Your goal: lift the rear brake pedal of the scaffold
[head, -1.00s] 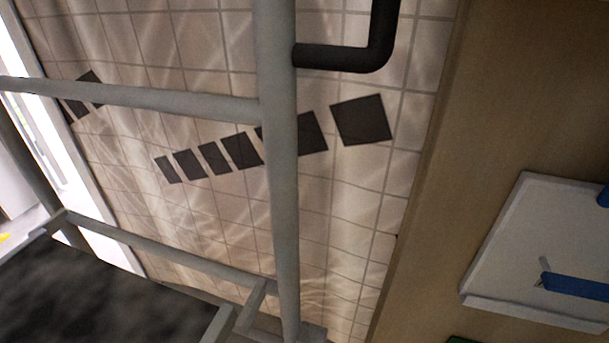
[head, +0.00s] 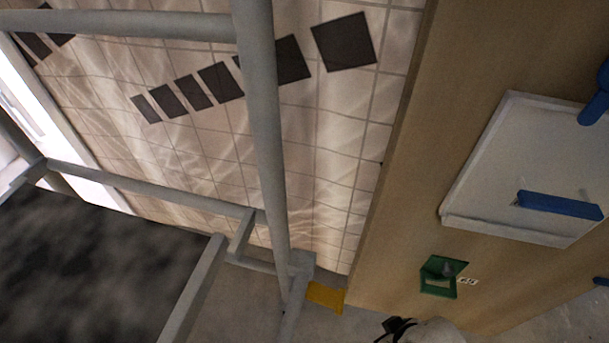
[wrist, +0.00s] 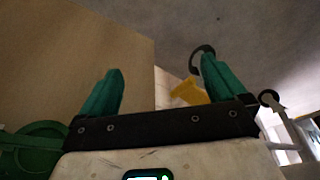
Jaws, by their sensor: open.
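A yellow brake pedal (head: 325,296) sticks out at the foot of the near post of the grey scaffold (head: 268,150), close to the floor. In the wrist view the yellow pedal (wrist: 187,92) shows beyond my gripper (wrist: 162,66), partly hidden by the right finger. My gripper has two green fingers, spread wide with nothing between them. The pedal is farther off, toward the right finger, and apart from it as far as I can tell. A dark ring, perhaps a scaffold caster wheel (wrist: 203,55), lies behind the right fingertip.
A wooden wall panel (head: 400,200) stands right of the pedal. It carries a white box (head: 490,180) with blue handles and a green bracket (head: 438,277). A dark platform (head: 90,270) lies inside the scaffold. A round green thing (wrist: 40,135) is at left in the wrist view.

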